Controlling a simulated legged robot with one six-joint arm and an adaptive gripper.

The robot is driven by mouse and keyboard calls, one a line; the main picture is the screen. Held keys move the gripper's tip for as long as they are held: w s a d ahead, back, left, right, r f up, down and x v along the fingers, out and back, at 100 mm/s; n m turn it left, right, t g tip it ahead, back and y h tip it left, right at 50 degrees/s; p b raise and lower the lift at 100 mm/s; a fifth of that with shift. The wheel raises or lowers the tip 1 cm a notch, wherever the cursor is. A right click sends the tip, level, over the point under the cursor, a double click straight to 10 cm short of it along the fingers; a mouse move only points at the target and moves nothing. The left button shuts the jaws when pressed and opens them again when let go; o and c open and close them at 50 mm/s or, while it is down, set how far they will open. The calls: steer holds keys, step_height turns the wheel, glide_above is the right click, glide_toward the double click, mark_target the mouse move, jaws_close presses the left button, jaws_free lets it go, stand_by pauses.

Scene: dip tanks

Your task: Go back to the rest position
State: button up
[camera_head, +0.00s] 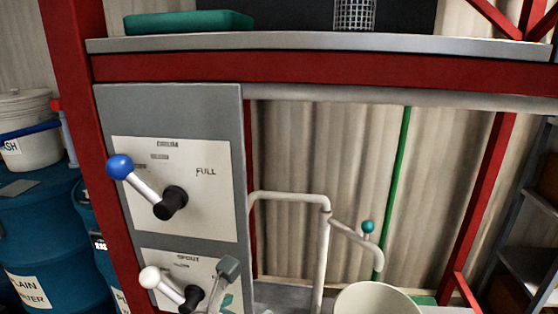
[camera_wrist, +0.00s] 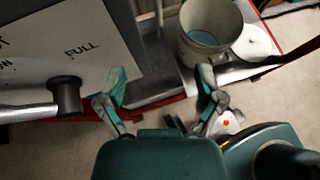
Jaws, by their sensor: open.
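My gripper (camera_wrist: 160,76) is open and empty in the wrist view, its two green-tipped fingers spread wide. In the head view, what looks like part of my gripper (camera_head: 226,272) shows at the bottom, in front of the lower panel. The blue-knobbed lever (camera_head: 146,186) on the upper panel points up and left, away from the word FULL. The white-knobbed lever (camera_head: 170,287) on the lower panel also points up and left. In the wrist view, the panel (camera_wrist: 62,40) is left of my fingers, which look apart from it.
A pale bucket (camera_head: 375,300) stands below the bent pipe (camera_head: 322,245); the bucket (camera_wrist: 207,50) holds something bluish in the wrist view. A red-edged shelf (camera_head: 330,69) carries a green tray (camera_head: 188,22) and wire basket (camera_head: 355,14). Blue drums (camera_head: 40,240) stand left, a rack (camera_head: 535,205) right.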

steer(key=s+d+f+m+g+y, duration=0.1)
steer(key=s+d+m+g+y, duration=0.1)
steer(key=d+m, duration=0.8)
steer(key=s+d+f+m+g+y, duration=0.2)
steer(key=s+d+m, duration=0.3)
steer(key=d+m, duration=0.6)
steer(key=m+g, duration=0.1)
steer(key=m, duration=0.9)
steer(key=shift+d+y, duration=0.2)
steer(key=shift+y, duration=0.2)
steer(key=shift+s, duration=0.1)
stand_by(0.3)
